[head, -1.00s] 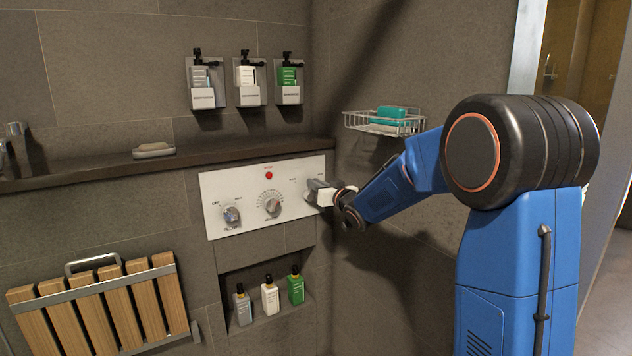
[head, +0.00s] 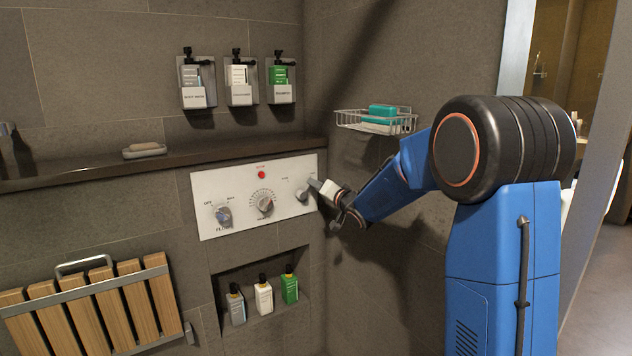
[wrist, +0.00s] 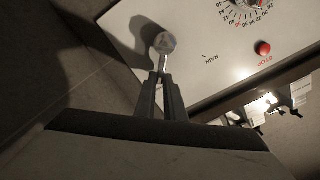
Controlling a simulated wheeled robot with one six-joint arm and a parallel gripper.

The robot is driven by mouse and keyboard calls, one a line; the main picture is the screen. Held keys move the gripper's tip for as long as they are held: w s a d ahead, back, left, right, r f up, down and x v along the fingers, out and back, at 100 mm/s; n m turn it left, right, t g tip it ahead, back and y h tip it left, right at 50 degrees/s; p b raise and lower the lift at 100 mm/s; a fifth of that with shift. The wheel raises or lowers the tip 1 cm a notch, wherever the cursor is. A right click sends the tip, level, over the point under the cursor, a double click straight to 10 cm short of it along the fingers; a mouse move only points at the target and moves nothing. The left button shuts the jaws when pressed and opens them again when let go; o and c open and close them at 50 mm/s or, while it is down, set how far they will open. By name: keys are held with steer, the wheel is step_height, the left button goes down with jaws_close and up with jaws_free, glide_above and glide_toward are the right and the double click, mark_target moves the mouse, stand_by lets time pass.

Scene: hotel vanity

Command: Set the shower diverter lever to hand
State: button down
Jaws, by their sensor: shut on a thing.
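The diverter knob (head: 302,194) is at the right end of the white control panel (head: 240,182); its round metal hub (wrist: 163,42) shows in the wrist view, with a RAIN mark off to one side. My gripper (head: 314,184) is at the panel's right edge. In the wrist view my two dark fingers (wrist: 163,76) are close together on the lever, which reaches from the hub to the fingertips. The HAND mark cannot be read in either view.
A temperature dial (head: 264,204) and a flow knob (head: 222,215) are further left on the panel, with a red stop button (head: 261,174) above. A ledge (head: 90,170) runs over the panel. A wire soap basket (head: 375,121) hangs above my arm. Bottles (head: 263,297) stand in the niche below.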

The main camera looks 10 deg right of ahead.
stand_by(0.4)
steer(key=c, duration=1.8)
jaws_free()
steer(key=shift+c, duration=0.2)
steer(key=shift+s, duration=0.1)
steer(key=v, duration=1.7)
steer(key=shift+s, duration=0.15)
steer(key=shift+r, duration=0.15)
